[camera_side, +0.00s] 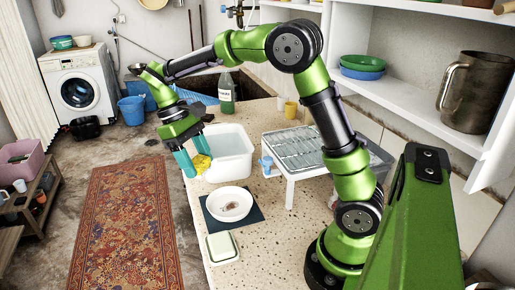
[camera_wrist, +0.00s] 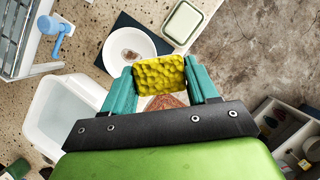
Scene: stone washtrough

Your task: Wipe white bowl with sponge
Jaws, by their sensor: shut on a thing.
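The white bowl (camera_side: 228,203) sits on a dark mat (camera_side: 245,222) on the speckled stone counter. A brown stain shows inside it. In the wrist view the bowl (camera_wrist: 118,46) is partly hidden behind the sponge. My gripper (camera_side: 195,163) is shut on a yellow sponge (camera_side: 202,162), held in the air near the counter's left edge, beyond the bowl and apart from it. In the wrist view the sponge (camera_wrist: 160,76) is gripped between the teal fingers.
A white basin (camera_side: 232,150) stands beyond the bowl. A dish rack (camera_side: 292,150) with a blue-handled item (camera_side: 267,165) is to the right. A lidded dish (camera_side: 222,247) sits in front of the bowl. A green bottle (camera_side: 227,95) stands behind.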

